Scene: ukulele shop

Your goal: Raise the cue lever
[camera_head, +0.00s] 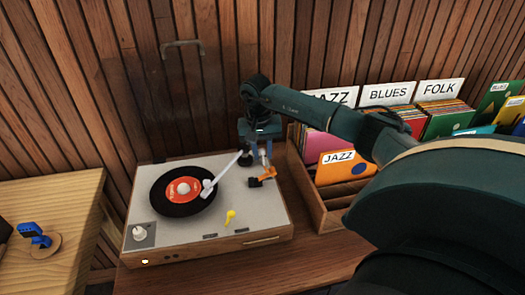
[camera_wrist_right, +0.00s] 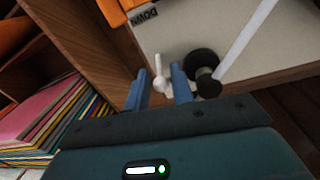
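The turntable (camera_head: 265,215) has a black record with an orange label (camera_head: 185,188) on its platter. Its white tonearm (camera_head: 222,172) reaches over the record; the black round counterweight (camera_wrist_right: 203,70) is at its rear end. My right gripper (camera_head: 262,148) is over the deck's back right part. In the right wrist view its two blue fingers (camera_wrist_right: 160,88) are apart, with a small white lever (camera_wrist_right: 158,68) on a round base between them; contact cannot be told. My left gripper is not in view.
A wooden record bin (camera_head: 320,212) with sleeves and JAZZ, BLUES and FOLK cards (camera_head: 440,90) stands right of the turntable. A wooden table (camera_head: 60,210) holds a blue object (camera_head: 35,235) at left.

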